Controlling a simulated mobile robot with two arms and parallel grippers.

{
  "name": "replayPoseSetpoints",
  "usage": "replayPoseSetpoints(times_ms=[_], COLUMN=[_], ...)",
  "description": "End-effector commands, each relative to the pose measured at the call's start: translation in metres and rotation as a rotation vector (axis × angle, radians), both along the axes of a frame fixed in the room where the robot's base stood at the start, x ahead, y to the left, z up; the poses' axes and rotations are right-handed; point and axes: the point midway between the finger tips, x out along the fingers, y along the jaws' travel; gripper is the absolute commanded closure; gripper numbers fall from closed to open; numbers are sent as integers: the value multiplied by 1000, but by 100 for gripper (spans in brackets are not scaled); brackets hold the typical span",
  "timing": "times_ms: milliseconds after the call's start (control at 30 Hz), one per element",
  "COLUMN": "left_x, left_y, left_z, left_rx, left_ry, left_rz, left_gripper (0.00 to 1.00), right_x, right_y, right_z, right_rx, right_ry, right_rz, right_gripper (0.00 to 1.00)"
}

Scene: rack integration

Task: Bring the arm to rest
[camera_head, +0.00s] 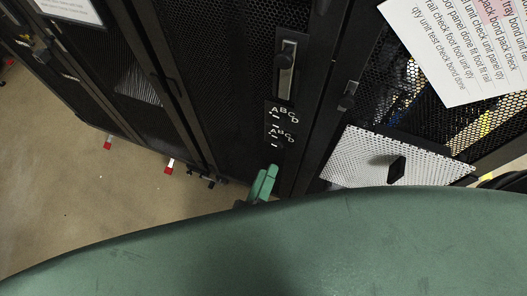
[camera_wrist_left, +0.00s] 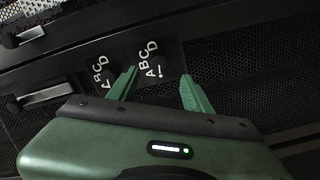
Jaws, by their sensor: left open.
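My left gripper (camera_head: 264,184) shows only its green fingertips in the head view, above the edge of my large green body part that fills the bottom. In the left wrist view, my left gripper (camera_wrist_left: 158,90) has its two green fingers spread apart with nothing between them. The fingers are in front of a black rack door with a label plate (camera_wrist_left: 128,66) marked ABCD twice. In the head view this label plate (camera_head: 281,124) is just above the fingertips. I cannot tell whether the fingers touch the door. My right gripper is not in view.
A black door handle (camera_head: 286,70) is above the label plate. A second rack with a latch (camera_head: 347,96), a white perforated panel (camera_head: 385,158) and a paper sheet (camera_head: 455,45) stands at the right. Red-tipped feet (camera_head: 169,167) stick out at the left. Bare floor (camera_head: 75,190) lies lower left.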

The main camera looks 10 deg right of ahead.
Motion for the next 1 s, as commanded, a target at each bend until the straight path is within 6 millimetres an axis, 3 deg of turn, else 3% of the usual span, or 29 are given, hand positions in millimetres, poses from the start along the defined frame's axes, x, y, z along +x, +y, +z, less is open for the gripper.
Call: replayPoseSetpoints(times_ms=[267,367,467,667,800,867,1000], left_x=[0,2,3,-15,-51,-72,-136], left_y=[0,6,21,89,151,179,239], left_z=[-2,-20,-65,-196,-277,-306,-361], left_rx=[6,63,204,615,875,974,1165], left_ry=[1,13,47,191,332,401,573], left_rz=[0,-2,-11,-70,-144,-186,-307], left_gripper=[50,50,50,50,50,50,50], right_x=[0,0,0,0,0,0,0], right_y=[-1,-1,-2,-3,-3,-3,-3], right_z=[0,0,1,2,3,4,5], right_rx=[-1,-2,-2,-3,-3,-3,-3], right_ry=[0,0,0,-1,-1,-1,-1], right_rz=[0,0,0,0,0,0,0], right_gripper=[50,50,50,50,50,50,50])
